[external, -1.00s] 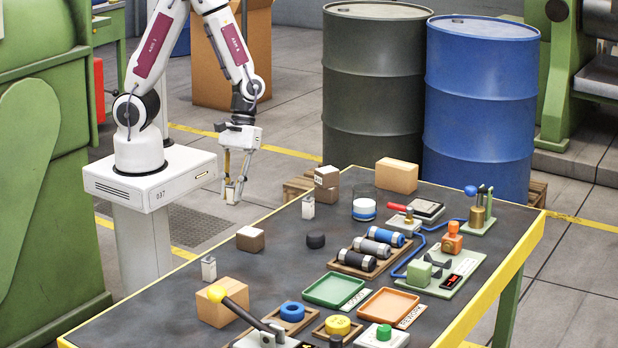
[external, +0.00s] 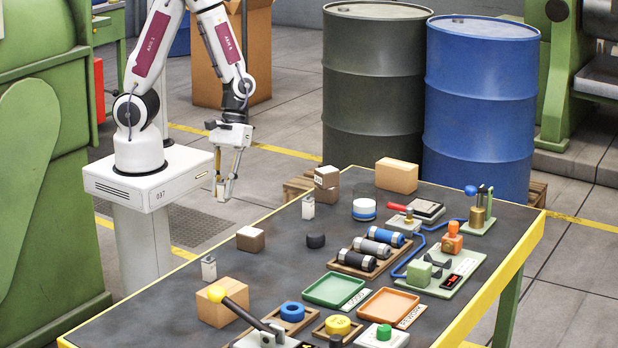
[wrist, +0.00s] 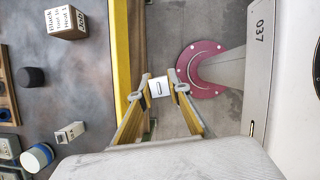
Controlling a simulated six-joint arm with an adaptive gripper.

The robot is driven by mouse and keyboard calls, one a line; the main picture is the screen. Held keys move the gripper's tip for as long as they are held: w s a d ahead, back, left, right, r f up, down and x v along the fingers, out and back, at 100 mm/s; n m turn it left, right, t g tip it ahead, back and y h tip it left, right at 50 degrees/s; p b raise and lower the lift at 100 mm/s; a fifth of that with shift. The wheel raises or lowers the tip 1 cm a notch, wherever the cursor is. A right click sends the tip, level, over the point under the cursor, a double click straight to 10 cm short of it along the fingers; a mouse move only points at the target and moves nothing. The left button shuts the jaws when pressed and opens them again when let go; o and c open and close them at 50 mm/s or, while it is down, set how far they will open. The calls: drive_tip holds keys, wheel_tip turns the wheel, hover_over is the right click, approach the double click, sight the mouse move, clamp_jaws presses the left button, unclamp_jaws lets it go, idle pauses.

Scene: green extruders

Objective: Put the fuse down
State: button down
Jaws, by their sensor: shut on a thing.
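My gripper (external: 226,190) hangs at the left, off the table's back-left side, in the external view. In the wrist view my gripper (wrist: 160,90) is shut on a small white block with a dark slot, taken to be the fuse (wrist: 160,87). The fuse sits between the fingertips, with grey floor and my arm's base behind it. In the external view the fingers partly hide the fuse. A similar small whitish block (external: 308,208) stands on the table, and another (external: 209,268) stands farther left.
The dark table (external: 150,310) has a yellow edge (wrist: 123,60) beside my fingers in the wrist view. Brown boxes (external: 250,239), a black puck (external: 316,241) and a tray of cylinders (external: 365,262) stand on it. A green tray (external: 335,290) looks empty. Bare tabletop lies around the puck.

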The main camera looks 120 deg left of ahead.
drive_tip(key=shift+w, duration=0.1)
idle(0.3)
drive_tip(key=shift+w+a+r+n, duration=0.25)
drive_tip(key=shift+w+n, duration=0.25)
drive_tip(key=shift+n, duration=0.2)
drive_tip(key=w+a+r+n+t+y, duration=0.15)
drive_tip(key=w+a+r+n, duration=0.3)
drive_tip(key=w+a, duration=0.45)
drive_tip(key=w+a+r+n+t+y, duration=0.15)
drive_tip(key=w+a+r+n, duration=0.3)
drive_tip(key=w+a, duration=0.55)
drive_tip(key=w+a+r+n, duration=0.1)
drive_tip(key=w+a+n, duration=0.2)
drive_tip(key=a, duration=0.7)
drive_tip(key=w+a+r+n+y, duration=0.1)
drive_tip(key=w+a+n, duration=0.1)
drive_tip(key=a, duration=0.8)
drive_tip(key=shift+w+a+r+n+t+y, duration=0.3)
drive_tip(key=shift+w+r+n+t, duration=0.1)
drive_tip(key=shift+w, duration=0.45)
drive_tip(key=shift+f, duration=0.1)
drive_tip(key=shift+f, duration=1.9)
